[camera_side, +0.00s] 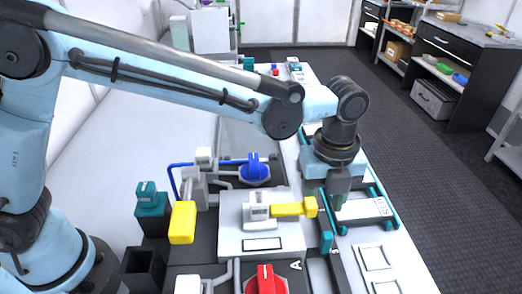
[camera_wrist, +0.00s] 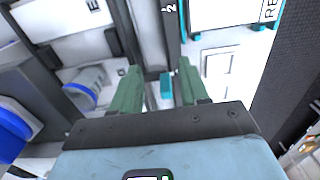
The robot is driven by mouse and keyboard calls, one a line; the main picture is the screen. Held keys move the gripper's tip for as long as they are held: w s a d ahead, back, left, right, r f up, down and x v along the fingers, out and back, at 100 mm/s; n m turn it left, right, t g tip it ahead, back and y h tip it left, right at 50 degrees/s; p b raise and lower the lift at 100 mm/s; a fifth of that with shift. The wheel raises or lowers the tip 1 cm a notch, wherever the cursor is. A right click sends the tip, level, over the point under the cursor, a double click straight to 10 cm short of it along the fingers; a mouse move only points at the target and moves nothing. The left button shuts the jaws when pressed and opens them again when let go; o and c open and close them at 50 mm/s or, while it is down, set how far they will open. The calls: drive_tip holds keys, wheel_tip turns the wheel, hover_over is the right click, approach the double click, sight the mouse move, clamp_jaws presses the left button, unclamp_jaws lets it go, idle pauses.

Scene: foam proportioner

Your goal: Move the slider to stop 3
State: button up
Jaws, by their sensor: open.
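A small teal block, the slider (camera_wrist: 166,88), shows between my two green fingers in the wrist view. A dark rail (camera_wrist: 169,35) runs away from it towards the top, with a white "2" beside it. My gripper (camera_wrist: 158,80) is open, with one finger on each side of the slider and gaps visible. In the side view my gripper (camera_side: 325,200) points down over the right-hand panel. The view does not show clearly whether the fingers reach down to the slider's height. Stop 3 cannot be made out in either view.
A white tray with teal edges (camera_side: 362,210) stands right of my gripper. A yellow lever (camera_side: 290,209) reaches close to it on the left. A blue knob (camera_side: 255,168) and a red knob (camera_side: 265,280) sit further left. Flat white squares (camera_side: 378,257) lie at the front right.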

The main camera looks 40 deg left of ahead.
wheel_tip(320, 180, up, 8)
drive_tip(key=n, duration=1.8)
wheel_tip(320, 180, down, 12)
drive_tip(key=shift+f, duration=0.25)
drive_tip(key=w+a, duration=1.4)
drive_tip(key=shift+r, duration=0.15)
drive_tip(key=s+a+r+n, duration=0.1)
drive_tip(key=r, duration=0.6)
drive_tip(key=s+a+r+n+t, duration=0.1)
drive_tip(key=s+a+r, duration=0.1)
drive_tip(key=r, duration=0.6)
drive_tip(key=shift+a+r+t, duration=0.2)
drive_tip(key=shift+a+t, duration=0.1)
drive_tip(key=shift+s, duration=0.1)
